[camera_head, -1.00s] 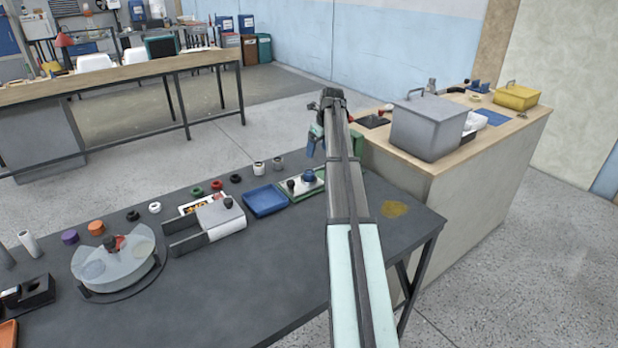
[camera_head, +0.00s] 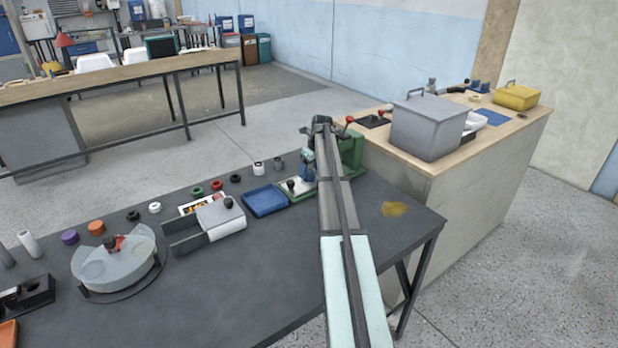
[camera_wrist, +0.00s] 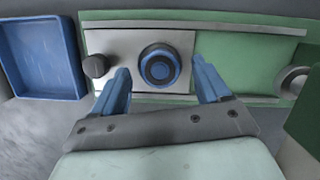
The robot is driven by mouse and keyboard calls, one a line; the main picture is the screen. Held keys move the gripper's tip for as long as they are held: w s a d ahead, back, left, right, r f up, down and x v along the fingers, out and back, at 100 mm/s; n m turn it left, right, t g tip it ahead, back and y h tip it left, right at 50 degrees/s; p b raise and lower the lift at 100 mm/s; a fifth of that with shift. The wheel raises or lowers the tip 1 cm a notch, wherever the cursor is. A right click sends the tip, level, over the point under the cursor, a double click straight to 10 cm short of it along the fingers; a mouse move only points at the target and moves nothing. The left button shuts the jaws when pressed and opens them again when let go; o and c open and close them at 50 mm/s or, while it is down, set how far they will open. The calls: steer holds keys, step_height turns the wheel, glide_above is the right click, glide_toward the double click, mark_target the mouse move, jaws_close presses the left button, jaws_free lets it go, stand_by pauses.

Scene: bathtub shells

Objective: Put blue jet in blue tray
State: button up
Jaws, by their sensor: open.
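The blue jet (camera_wrist: 160,67) is a round blue piece with a dark ring, set on a pale plate of a green fixture in the wrist view. My gripper (camera_wrist: 162,82) is open, with one blue finger on each side of the jet; I cannot tell whether they touch it. In the head view my gripper (camera_head: 307,165) is over the fixture, and the jet is hidden behind it. The blue tray (camera_head: 265,201) is square, shallow and empty, left of the fixture. It also shows in the wrist view (camera_wrist: 42,60) at the upper left.
A black knob (camera_wrist: 96,65) stands on the plate left of the jet. A green upright block (camera_head: 352,152) with a red-knobbed lever is right of my gripper. A grey box-like holder (camera_head: 205,225) is left of the tray. The table front is clear.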

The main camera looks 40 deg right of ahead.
steer(key=shift+w+f, duration=0.1)
steer(key=shift+f, duration=0.35)
steer(key=shift+r, duration=0.1)
steer(key=c, duration=1.2)
